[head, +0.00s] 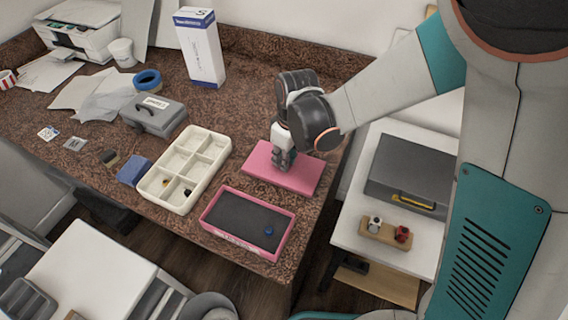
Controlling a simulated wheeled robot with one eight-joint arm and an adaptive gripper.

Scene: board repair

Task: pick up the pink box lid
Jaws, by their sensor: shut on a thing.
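The pink box lid (298,178) is a flat pink rectangle on the granite-patterned counter, near its right edge. My gripper (283,163) comes down over the lid's upper left part and is shut on it. The fingertips are small and partly hidden by the wrist, and I cannot tell whether the lid is lifted off the counter. The open pink box (289,236) with a dark inside lies just in front of the lid, with a small blue round thing (269,231) in it.
A cream compartment tray (186,168) stands left of the pink box. Farther left are a grey case (153,115), a blue block (133,171) and papers. A tall white-and-blue box (201,50) stands behind. A white side table (392,258) with a dark grey toolbox (408,176) is at right.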

